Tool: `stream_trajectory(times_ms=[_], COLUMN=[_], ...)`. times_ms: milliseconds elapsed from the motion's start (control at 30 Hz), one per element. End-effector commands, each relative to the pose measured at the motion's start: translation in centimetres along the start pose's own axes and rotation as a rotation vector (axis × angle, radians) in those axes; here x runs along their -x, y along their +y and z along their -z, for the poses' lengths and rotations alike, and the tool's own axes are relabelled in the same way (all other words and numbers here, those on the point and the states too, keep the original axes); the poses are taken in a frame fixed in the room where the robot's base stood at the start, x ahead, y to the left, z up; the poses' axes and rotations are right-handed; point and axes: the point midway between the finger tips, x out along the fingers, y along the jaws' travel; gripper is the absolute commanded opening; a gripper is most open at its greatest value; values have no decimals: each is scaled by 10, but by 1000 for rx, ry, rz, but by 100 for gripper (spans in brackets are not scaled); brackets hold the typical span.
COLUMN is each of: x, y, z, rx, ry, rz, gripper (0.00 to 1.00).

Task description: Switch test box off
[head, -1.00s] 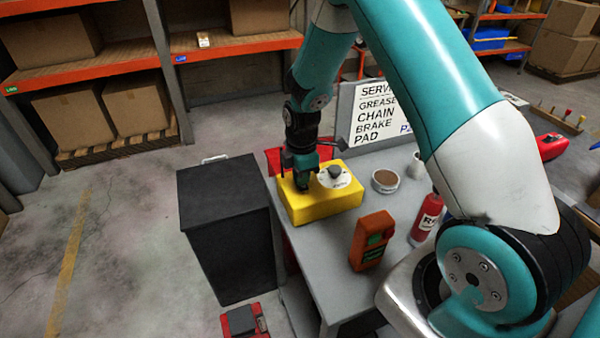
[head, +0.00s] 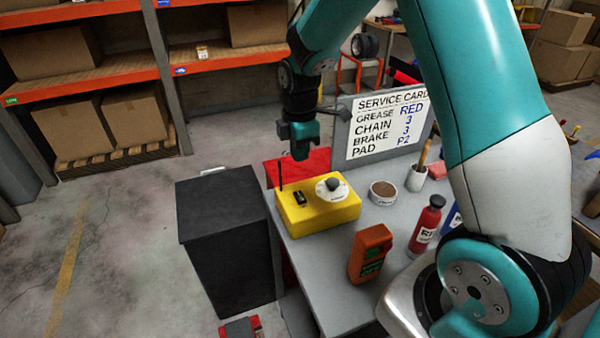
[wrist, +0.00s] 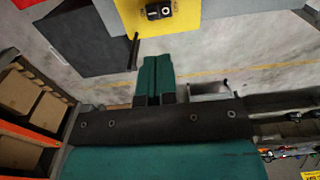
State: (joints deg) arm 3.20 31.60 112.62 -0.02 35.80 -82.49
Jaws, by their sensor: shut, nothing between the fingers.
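The yellow test box (head: 318,214) sits on the grey bench, near its left edge. A black rocker switch (head: 300,197) is on its top at the left, and a round white dial with a dark knob (head: 333,186) is at the right. In the wrist view, the switch (wrist: 158,10) is at the top edge on the yellow box (wrist: 205,12); its position is too small to tell. My gripper (head: 301,156) is above and behind the box, clear of it. Its green fingers (wrist: 153,80) are together with nothing between them.
An orange handheld device (head: 371,254), a red bottle (head: 427,225) and a round tin (head: 383,192) stand on the bench. A service card board (head: 380,130) stands behind. A thin black antenna (head: 280,174) rises near the box's left corner. A black cabinet (head: 230,240) is left.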

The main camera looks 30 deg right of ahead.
Motion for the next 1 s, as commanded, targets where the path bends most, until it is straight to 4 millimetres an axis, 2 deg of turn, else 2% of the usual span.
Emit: stream_trajectory(times_ms=[200,567,667,767,833,1000], x=[20,23,31,52,72,111], y=[0,0,-8,-32,-62,-156], z=[0,0,8,31,52,97], rx=[0,-1,-27,-107,-196,-443], ry=[0,1,14,58,105,225], rz=[-1,0,-5,-15,-13,43], gripper=[0,0,0,0,0,0])
